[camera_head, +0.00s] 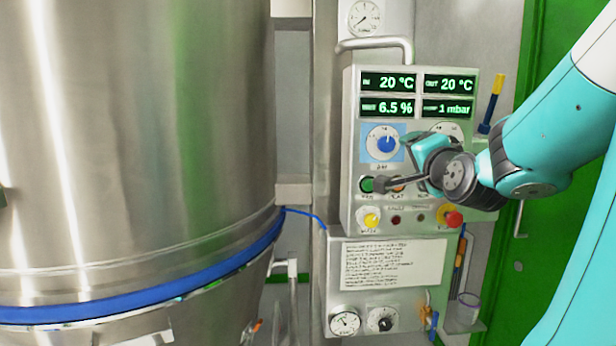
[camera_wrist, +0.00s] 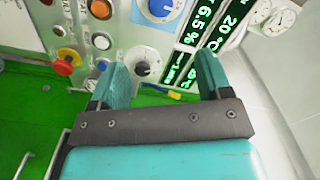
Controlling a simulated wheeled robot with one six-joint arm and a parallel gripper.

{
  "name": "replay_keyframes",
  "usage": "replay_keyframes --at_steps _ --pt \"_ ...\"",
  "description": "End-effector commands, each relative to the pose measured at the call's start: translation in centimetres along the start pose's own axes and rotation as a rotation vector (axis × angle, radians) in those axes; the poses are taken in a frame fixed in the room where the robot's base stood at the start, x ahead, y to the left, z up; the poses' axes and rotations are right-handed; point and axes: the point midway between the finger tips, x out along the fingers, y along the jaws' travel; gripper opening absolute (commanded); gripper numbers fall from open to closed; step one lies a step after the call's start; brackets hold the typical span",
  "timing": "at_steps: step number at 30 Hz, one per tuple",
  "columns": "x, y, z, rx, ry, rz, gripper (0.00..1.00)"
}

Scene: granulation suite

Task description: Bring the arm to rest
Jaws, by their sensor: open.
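My turquoise arm reaches in from the right in the head view. My gripper (camera_head: 408,150) is in front of the control panel (camera_head: 350,215), near the blue knob (camera_head: 386,144). A thin dark rod beside it extends left to near the green button (camera_head: 367,185); I cannot tell whether it touches. In the wrist view my gripper (camera_wrist: 160,78) is open, its two turquoise fingers apart with nothing held between them. A black dial (camera_wrist: 147,68) shows beyond the fingers. Part of the panel is hidden behind my wrist in the head view.
A large steel vessel (camera_head: 130,140) with a blue band (camera_head: 150,290) fills the left. The panel shows lit readouts (camera_head: 390,82) and a red mushroom button (camera_head: 453,219). A paper notice (camera_head: 395,263) and gauges (camera_head: 345,322) are below. A green door (camera_head: 550,60) stands at the right.

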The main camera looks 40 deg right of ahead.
Motion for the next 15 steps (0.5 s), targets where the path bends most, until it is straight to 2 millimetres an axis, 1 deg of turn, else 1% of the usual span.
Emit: replay_keyframes --at_steps 5,7,8,11,12,14,15 --pt "0.0 0.0 0.1 -0.002 -0.004 0.001 0.72" --pt "0.1 -0.1 1.1 -0.014 -0.037 0.006 0.72" --pt "0.1 -0.2 1.9 -0.026 -0.066 0.010 0.72" --pt "-0.3 -0.5 6.6 -0.098 -0.234 0.033 0.72" --pt "-0.8 -0.7 9.2 -0.146 -0.331 0.042 0.72" --pt "-2.3 -0.9 13.6 -0.237 -0.502 0.050 0.72" --pt "-3.7 -1.0 16.5 -0.308 -0.624 0.049 0.72"
